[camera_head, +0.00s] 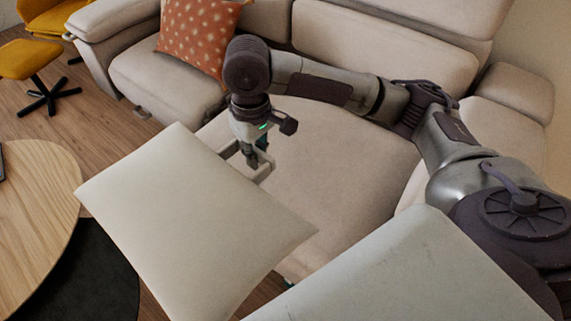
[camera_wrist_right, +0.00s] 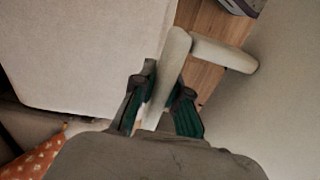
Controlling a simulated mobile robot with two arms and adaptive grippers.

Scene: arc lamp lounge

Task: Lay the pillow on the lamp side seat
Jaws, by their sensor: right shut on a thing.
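The pillow (camera_head: 190,220) is plain cream and square, and it is tilted in the air in the head view, left of and in front of my right gripper (camera_head: 254,160). The cream sofa's middle seat (camera_head: 340,165) is behind and right of the pillow. A left seat (camera_head: 165,80) is beyond it. No lamp shows, so I cannot tell which seat is the lamp side. My left gripper is not in view.
An orange dotted cushion (camera_head: 198,38) leans on the sofa's back at the left seat. A round wooden table (camera_head: 38,220) stands at the left, close to the pillow. A yellow chair and footstool (camera_head: 30,58) stand at the far left. Wooden floor lies between.

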